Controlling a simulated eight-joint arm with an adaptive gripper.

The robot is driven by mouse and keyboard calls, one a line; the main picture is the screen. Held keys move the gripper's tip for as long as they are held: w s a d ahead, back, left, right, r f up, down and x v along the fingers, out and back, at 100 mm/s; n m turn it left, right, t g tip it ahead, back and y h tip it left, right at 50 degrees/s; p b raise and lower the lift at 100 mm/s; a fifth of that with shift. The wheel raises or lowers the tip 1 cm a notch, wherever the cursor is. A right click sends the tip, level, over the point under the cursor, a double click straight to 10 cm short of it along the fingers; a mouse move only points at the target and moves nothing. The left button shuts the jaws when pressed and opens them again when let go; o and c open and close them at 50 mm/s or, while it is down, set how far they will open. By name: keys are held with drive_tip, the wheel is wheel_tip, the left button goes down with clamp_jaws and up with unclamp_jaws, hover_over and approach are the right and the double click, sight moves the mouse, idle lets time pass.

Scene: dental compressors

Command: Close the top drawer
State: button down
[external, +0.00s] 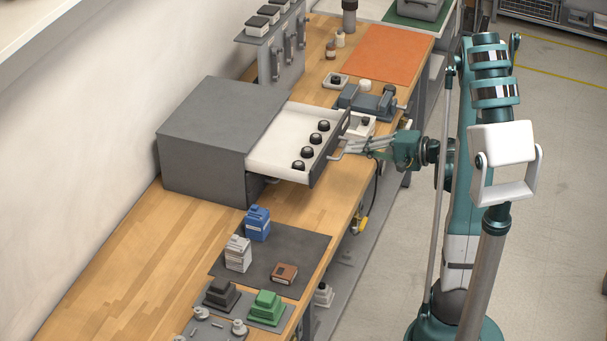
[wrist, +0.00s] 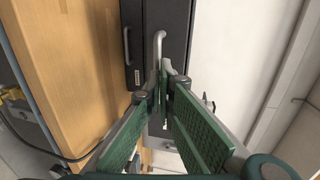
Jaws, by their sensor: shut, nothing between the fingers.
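A grey drawer cabinet (external: 215,135) stands on the wooden bench against the wall. Its top drawer (external: 277,151) is pulled well out toward the bench's front edge, with several black knobs (external: 314,139) inside it. My gripper (external: 350,148) is shut and empty, with its fingertips at the drawer's front near the handle. In the wrist view the fingertips (wrist: 164,72) are together near the pale drawer handle (wrist: 158,45). The dark drawer front (wrist: 166,22) is just beyond. I cannot tell whether the fingers touch the handle or the front. A second handle (wrist: 126,46) shows to its left.
A dark mat (external: 275,258) with a blue box (external: 257,223), a grey-white box and a brown block lies in front of the cabinet. A grey vise-like device (external: 368,100) and an orange mat (external: 380,55) lie beyond the drawer. Bare wood (external: 150,235) is left of the mat.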

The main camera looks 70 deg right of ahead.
sight(291, 143)
drive_tip(key=shift+w, duration=0.15)
drive_tip(key=r+x, duration=0.1)
drive_tip(key=x, duration=0.5)
drive_tip(key=r+b+x, duration=0.1)
drive_tip(key=x, duration=0.6)
drive_tip(key=w+r+b+x, duration=0.1)
drive_tip(key=r+x, duration=0.1)
drive_tip(key=x, duration=0.5)
drive_tip(key=shift+d+r, duration=0.15)
drive_tip(key=p+v, duration=0.2)
drive_tip(key=v, duration=1.2)
idle(0.9)
